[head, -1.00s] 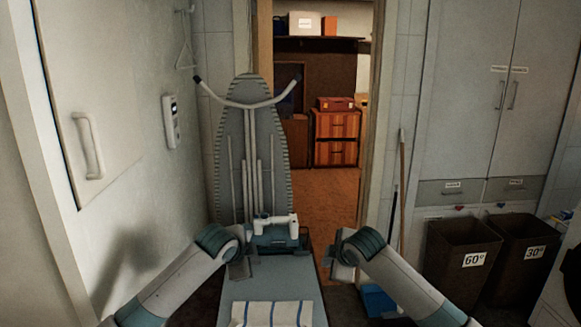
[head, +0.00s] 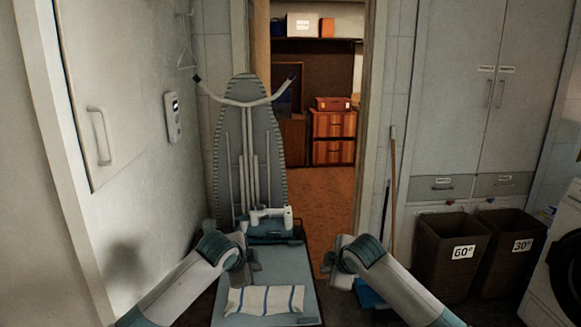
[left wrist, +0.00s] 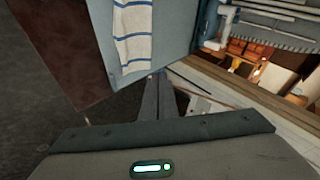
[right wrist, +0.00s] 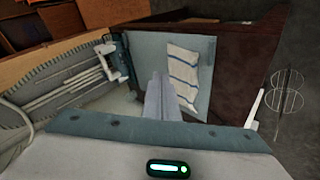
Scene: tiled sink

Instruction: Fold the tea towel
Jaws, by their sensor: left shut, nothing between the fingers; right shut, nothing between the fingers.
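The tea towel (head: 265,300) is white with blue stripes and lies flat on a narrow blue-grey surface (head: 262,261). It also shows in the left wrist view (left wrist: 133,32) and the right wrist view (right wrist: 183,70). I cannot tell how many layers it has. My left gripper (head: 247,264) is shut and empty, above the surface's left side, apart from the towel. Its closed fingers show in the left wrist view (left wrist: 157,77). My right gripper (head: 334,270) is shut and empty, off the surface's right edge. Its closed fingers show in the right wrist view (right wrist: 159,76).
A white and teal appliance, apparently an iron (head: 270,220), stands at the surface's far end. An ironing board (head: 250,140) leans upright behind it. A wall is close on the left. Two laundry bins (head: 450,255) and a washing machine (head: 562,255) stand at the right.

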